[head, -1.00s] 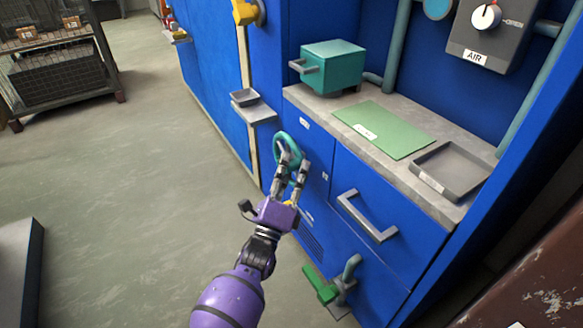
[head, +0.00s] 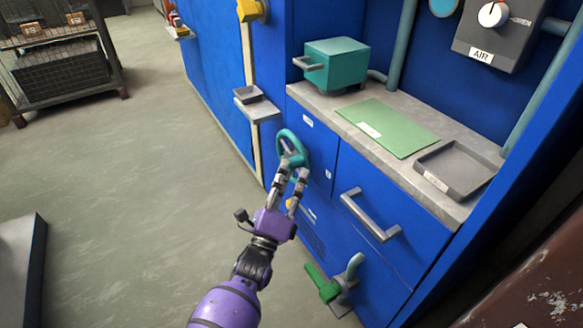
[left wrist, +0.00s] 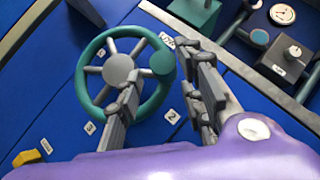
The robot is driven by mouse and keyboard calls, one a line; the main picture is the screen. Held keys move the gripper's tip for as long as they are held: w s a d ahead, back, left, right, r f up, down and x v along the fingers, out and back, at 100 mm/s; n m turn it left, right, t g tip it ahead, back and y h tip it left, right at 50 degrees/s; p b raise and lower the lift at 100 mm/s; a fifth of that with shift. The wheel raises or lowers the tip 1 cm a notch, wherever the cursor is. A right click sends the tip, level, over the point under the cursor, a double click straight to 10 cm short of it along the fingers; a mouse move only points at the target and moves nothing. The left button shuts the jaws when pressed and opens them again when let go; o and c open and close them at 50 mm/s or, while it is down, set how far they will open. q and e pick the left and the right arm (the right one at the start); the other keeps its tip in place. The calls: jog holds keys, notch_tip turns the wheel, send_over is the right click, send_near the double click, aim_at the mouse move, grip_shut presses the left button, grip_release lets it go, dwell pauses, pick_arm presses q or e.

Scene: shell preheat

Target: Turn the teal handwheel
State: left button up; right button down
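The teal handwheel (head: 281,142) is on the blue cabinet front below the left end of the worktop. In the left wrist view the handwheel (left wrist: 120,70) faces me, with a grey hub, grey spokes and a round teal knob (left wrist: 162,62) on the right of its rim. My left gripper (head: 293,170) is open just in front of the wheel's lower part. In the left wrist view its fingers (left wrist: 162,72) stand apart on either side of the knob in the picture, and one overlaps the lower right rim. I cannot tell whether they touch the wheel. My right gripper is not in view.
A small shelf (head: 258,110) with a dark tray is left of the wheel.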

pick_arm(q)
jog(key=v, duration=0.9)
jog(key=shift+a, duration=0.1)
